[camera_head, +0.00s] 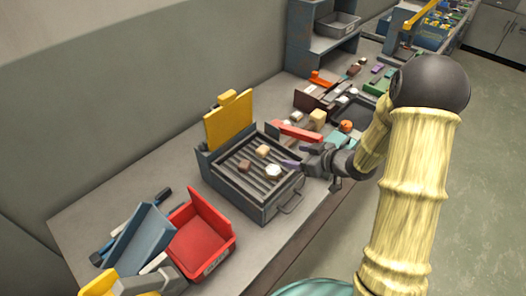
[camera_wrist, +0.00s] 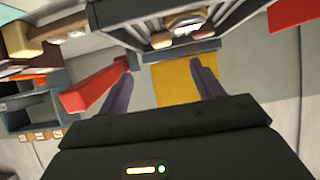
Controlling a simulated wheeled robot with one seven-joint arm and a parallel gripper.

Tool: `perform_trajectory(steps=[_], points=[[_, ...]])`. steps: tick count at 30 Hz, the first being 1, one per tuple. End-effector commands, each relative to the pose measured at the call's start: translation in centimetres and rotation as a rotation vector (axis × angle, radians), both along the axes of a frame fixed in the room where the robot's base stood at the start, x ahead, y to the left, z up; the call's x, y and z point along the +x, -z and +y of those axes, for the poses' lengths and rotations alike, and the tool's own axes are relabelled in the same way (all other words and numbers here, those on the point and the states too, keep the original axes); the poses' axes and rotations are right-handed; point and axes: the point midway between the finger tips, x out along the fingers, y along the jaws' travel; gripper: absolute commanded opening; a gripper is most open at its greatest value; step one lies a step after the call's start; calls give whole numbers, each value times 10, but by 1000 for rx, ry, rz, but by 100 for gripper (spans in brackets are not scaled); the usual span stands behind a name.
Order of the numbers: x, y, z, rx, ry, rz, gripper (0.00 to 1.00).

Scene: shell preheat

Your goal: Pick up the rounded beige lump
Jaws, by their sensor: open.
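A small rounded beige lump (camera_head: 262,151) lies on the dark ridged plate of the open grill box (camera_head: 262,206). A brown block (camera_head: 244,166) and a whitish faceted piece (camera_head: 273,171) lie near it on the plate. My gripper (camera_head: 291,156) is open and empty by the grill's right side, its purple fingers pointing toward the plate, apart from the lump. In the wrist view the fingers (camera_wrist: 158,62) are spread, and a rounded light-tan piece (camera_wrist: 203,31), probably the lump, shows beyond them at the top, beside a brown piece (camera_wrist: 161,41).
The grill's yellow lid panel (camera_head: 229,122) stands up at its back. A red bar (camera_head: 297,132) lies close behind my gripper. A red bin (camera_head: 202,238) and a blue-grey tray (camera_head: 140,240) stand at the left. Clutter and beige blocks (camera_head: 318,116) fill the bench at the right.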

Motion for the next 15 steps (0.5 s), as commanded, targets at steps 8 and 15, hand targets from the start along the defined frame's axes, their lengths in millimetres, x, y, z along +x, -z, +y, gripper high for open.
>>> perform_trajectory(steps=[8,15], points=[[26,23,36,0,-4,1,66],[44,39,58,-1,-1,0,66]])
